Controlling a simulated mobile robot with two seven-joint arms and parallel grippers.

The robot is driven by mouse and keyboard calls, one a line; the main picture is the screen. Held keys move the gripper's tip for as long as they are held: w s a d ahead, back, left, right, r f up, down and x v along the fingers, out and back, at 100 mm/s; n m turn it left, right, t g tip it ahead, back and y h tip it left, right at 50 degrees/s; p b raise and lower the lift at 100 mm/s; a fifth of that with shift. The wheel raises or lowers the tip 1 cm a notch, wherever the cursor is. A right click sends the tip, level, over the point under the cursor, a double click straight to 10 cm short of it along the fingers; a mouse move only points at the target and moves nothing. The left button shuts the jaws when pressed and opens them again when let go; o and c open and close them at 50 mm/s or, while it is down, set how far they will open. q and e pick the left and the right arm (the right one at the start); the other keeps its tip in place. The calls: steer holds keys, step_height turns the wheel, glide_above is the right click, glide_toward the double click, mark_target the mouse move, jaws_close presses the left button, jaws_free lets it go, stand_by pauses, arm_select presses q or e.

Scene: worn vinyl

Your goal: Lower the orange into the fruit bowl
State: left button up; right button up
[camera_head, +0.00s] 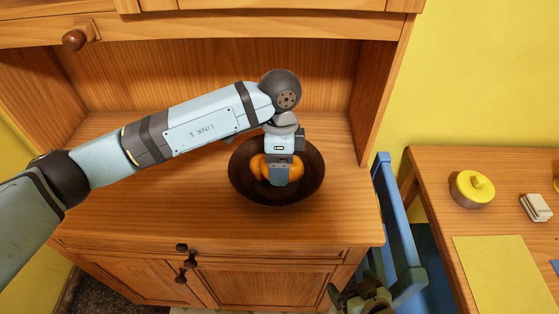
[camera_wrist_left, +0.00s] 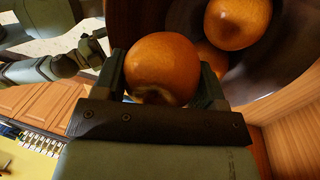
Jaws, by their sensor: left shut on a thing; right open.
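The dark brown fruit bowl (camera_head: 316,180) stands on the wooden cabinet top. My left gripper (camera_head: 279,176) points down over the bowl's middle, its fingers within the bowl's outline. In the left wrist view it is shut on an orange (camera_wrist_left: 163,68), one finger on each side. Other oranges, one at the top (camera_wrist_left: 238,22) and one partly hidden behind the held one (camera_wrist_left: 213,58), lie in the bowl. In the head view the gripper covers part of the oranges; I cannot tell whether the held one touches the others. My right gripper (camera_head: 362,297) is open at the bottom edge, partly cut off.
The cabinet's upright side panel (camera_head: 382,85) and back wall rise behind the bowl. A blue chair (camera_head: 398,225) stands right of the cabinet. A table further right carries a yellow lidded pot (camera_head: 472,188) and a yellow mat (camera_head: 503,272). The cabinet top left of the bowl is clear.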

arm_select(q)
steer(key=shift+w+b+x, duration=0.25)
steer(key=shift+b+x, duration=0.25)
steer(key=shift+x, duration=0.75)
steer(key=shift+f, duration=0.1)
steer(key=o, duration=1.1)
steer(key=shift+c, duration=0.2)
steer(key=shift+s, duration=0.1)
